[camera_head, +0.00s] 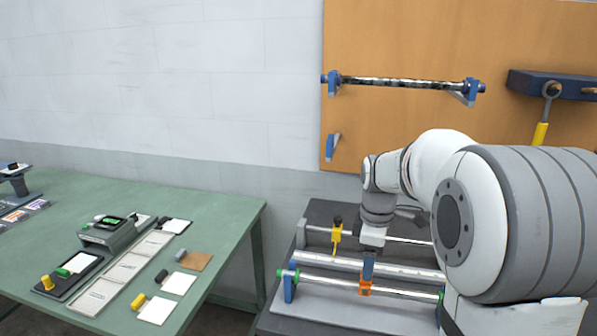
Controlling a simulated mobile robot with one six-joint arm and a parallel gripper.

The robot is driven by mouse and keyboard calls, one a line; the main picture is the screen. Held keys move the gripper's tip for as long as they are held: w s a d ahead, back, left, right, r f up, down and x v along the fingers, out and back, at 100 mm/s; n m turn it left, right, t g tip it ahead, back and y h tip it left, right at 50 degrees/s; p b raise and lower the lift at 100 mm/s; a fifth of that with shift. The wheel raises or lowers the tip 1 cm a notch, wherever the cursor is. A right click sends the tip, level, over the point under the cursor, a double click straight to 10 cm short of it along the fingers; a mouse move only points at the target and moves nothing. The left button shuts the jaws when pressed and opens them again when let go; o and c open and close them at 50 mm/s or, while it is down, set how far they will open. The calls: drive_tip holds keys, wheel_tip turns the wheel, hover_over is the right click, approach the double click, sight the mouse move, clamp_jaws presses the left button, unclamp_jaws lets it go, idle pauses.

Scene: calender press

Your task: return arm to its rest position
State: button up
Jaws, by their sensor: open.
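My arm (480,220) is large at the right, bent forward over the calender press (390,270), and hides part of it. My gripper (370,262) points down above the front rod of the press, close to a small orange clamp (365,288). The finger gap is too small to see well, and I cannot tell whether the fingers touch the clamp. I see no object held up in the gripper.
A green table (225,215) with a device (108,228), several cards and small cylinders stands at the left. A wooden panel (400,130) behind the press carries a rod (400,83) on blue brackets. A yellow-handled tool (541,130) hangs at the right.

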drive_tip(key=s+a+m+t, duration=0.1)
drive_tip(key=s+a+m, duration=0.1)
drive_tip(key=s+m, duration=0.4)
drive_tip(key=s+a+m+t, duration=0.1)
drive_tip(key=s+a+m, duration=0.2)
drive_tip(key=s+m, duration=0.4)
drive_tip(key=s, duration=0.7)
drive_tip(key=shift+s+t, duration=0.3)
drive_tip(key=shift+t, duration=0.1)
drive_tip(key=shift+d, duration=0.1)
